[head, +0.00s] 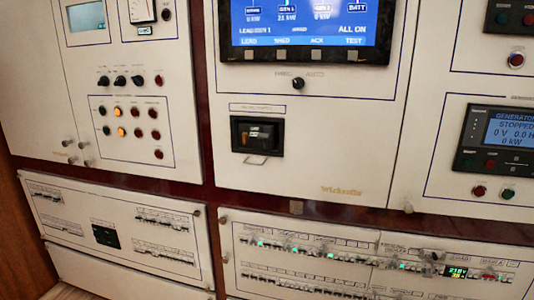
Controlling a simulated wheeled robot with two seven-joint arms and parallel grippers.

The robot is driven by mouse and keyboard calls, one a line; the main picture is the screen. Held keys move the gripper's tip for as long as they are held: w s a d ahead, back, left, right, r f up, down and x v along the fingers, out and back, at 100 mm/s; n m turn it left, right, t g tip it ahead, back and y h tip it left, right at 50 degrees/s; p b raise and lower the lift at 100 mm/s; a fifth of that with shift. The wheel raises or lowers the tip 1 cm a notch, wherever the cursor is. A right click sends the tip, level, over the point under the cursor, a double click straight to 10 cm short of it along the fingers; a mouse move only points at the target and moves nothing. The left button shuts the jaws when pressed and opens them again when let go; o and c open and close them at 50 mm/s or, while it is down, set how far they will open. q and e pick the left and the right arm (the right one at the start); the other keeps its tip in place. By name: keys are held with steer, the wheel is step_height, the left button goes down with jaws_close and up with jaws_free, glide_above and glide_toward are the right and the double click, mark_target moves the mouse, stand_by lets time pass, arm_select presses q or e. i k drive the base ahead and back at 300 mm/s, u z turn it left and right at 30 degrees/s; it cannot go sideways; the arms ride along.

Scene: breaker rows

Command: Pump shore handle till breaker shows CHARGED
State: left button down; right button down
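A black breaker unit (257,136) sits in the middle white panel in the head view, below a small label plate (258,107) too blurred to read. Its recessed face has a dark block with a small pale and yellowish marking, and I cannot tell whether it reads CHARGED. A thin grey loop (256,161) outlines the area just under the breaker; I cannot tell if it is the handle. Neither of my grippers shows in this view.
A blue display (302,22) with buttons and a black knob (298,84) are above the breaker. A generator controller (498,140) is at right. Indicator lamps (121,132) are at left. Breaker rows (330,254) run below. The panel space around the breaker is clear.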

mark_target(264, 136)
steer(key=k, duration=0.65)
steer(key=z, duration=0.15)
steer(key=i, duration=1.1)
steer(key=z, duration=0.8)
